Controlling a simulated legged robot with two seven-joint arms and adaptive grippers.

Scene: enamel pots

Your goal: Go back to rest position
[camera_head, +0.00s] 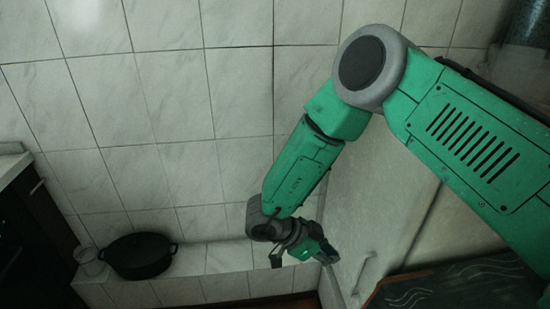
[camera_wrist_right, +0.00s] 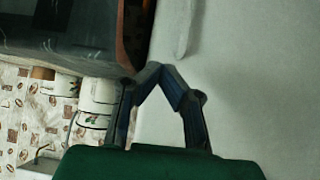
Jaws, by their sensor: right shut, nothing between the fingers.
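My right arm is green and comes in from the right in the head view. My right gripper (camera_head: 302,260) hangs at its end, in front of a pale panel with a handle. In the right wrist view the two dark fingers of this gripper (camera_wrist_right: 154,72) meet at their tips, with nothing between them. My left gripper is not in either view.
A black pot (camera_head: 138,256) stands on a tiled ledge (camera_head: 228,258) at the lower left, beside a pale jar (camera_head: 90,261). A door handle (camera_head: 364,272) is on the pale panel (camera_head: 375,190) right of the gripper. A dark patterned surface (camera_head: 460,285) lies at the lower right.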

